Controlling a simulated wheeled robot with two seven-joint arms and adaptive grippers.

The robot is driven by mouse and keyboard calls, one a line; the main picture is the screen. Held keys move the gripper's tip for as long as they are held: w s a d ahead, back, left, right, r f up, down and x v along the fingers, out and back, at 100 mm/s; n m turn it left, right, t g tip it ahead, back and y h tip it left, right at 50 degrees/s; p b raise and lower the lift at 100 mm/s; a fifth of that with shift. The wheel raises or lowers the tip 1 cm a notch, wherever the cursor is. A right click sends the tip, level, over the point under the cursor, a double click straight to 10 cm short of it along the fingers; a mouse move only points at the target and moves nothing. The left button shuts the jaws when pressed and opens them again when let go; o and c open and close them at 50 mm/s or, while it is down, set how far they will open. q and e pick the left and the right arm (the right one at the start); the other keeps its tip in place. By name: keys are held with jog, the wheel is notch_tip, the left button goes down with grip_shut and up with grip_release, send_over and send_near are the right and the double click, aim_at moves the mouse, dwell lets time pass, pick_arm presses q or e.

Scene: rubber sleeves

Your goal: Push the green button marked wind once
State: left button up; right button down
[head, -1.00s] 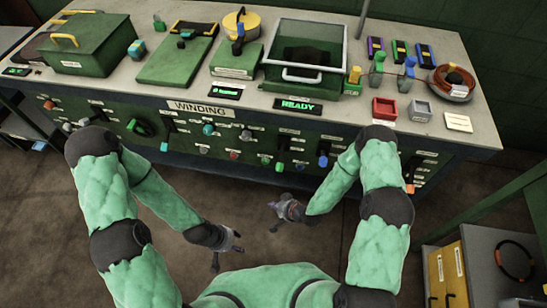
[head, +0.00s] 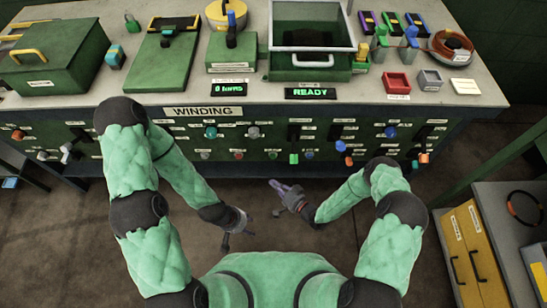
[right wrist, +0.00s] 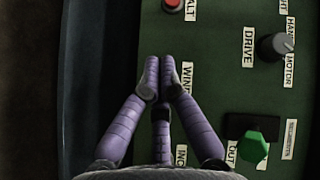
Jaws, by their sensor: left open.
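The green wind button (head: 272,155) looks like a small green dot on the bench's front panel, right of a red button (head: 238,155). My right gripper (head: 273,184) is below it in the head view, pointing toward the panel. In the right wrist view its fingertips (right wrist: 158,64) are together, empty, beside a partly covered WIND label (right wrist: 187,76). The fingers hide the button there, so I cannot tell whether they touch it. My left gripper (head: 238,241) is open and empty, low over the floor, away from the panel.
A red button (right wrist: 173,5), a grey drive knob (right wrist: 282,45) and a green hexagonal knob (right wrist: 253,147) surround the fingers. A green lever (head: 294,158) is right of the wind button. The READY display (head: 310,92) is lit.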

aim_at(273, 156)
jog(key=w, duration=0.8)
jog(key=shift+w+b, duration=0.4)
jog(key=shift+b, duration=0.05)
jog(key=shift+w, duration=0.15)
dwell(1.2)
jog(key=shift+w, duration=0.25)
